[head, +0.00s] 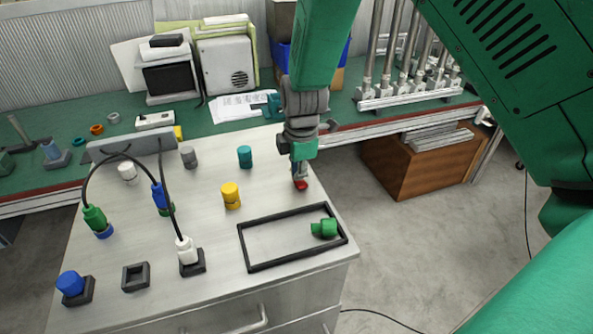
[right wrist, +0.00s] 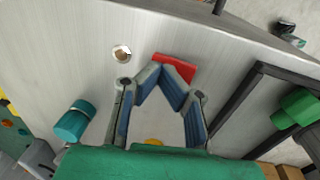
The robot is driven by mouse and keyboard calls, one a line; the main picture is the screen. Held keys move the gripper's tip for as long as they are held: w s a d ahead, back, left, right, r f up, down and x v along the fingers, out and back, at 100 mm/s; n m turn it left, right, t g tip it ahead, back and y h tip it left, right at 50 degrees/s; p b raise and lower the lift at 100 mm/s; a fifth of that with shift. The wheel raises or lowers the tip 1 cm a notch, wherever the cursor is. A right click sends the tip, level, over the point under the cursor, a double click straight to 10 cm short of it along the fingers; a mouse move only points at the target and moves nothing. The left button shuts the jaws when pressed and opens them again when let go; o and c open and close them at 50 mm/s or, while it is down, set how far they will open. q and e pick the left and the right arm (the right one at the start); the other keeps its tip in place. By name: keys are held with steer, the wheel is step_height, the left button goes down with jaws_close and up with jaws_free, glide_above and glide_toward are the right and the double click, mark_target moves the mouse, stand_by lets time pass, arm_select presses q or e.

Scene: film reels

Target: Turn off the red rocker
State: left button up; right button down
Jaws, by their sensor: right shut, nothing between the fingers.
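The red rocker (head: 301,185) is a small red piece on the right part of the light metal cabinet top. It also shows in the right wrist view (right wrist: 176,67), just beyond my fingertips. My right gripper (head: 298,174) points down over the rocker, its fingers shut with nothing between them. In the right wrist view the fingertips (right wrist: 160,72) meet at the rocker's near edge and overlap it in the picture. I cannot tell whether they press on it or which way the rocker is tilted. My left gripper is not in view.
A black rectangular frame (head: 244,246) with a green connector (head: 325,228) lies in front of the rocker. A yellow cylinder (head: 231,195) and a teal one (head: 245,156) stand to its left. Cabled plugs (head: 187,249) stand further left. A green bench (head: 215,122) runs behind.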

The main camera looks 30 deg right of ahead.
mark_target(298, 184)
steer(key=shift+s+a+r+p, duration=0.1)
steer(key=shift+s+a+p, duration=0.1)
steer(key=shift+s, duration=0.2)
steer(key=shift+s+a+r+p, duration=0.1)
steer(key=shift+s+p, duration=0.05)
steer(key=shift+s, duration=0.25)
steer(key=shift+w, duration=0.1)
steer(key=shift+r+p, duration=0.2)
steer(key=shift+p, duration=0.1)
steer(key=r+p, duration=0.3)
steer(key=shift+s+a+r, duration=0.2)
steer(key=shift+a+r, duration=0.05)
step_height(298, 184, up, 10)
steer(key=s, duration=0.2)
steer(key=shift+a+f, duration=0.15)
steer(key=shift+a, duration=0.05)
steer(key=shift+d, duration=0.1)
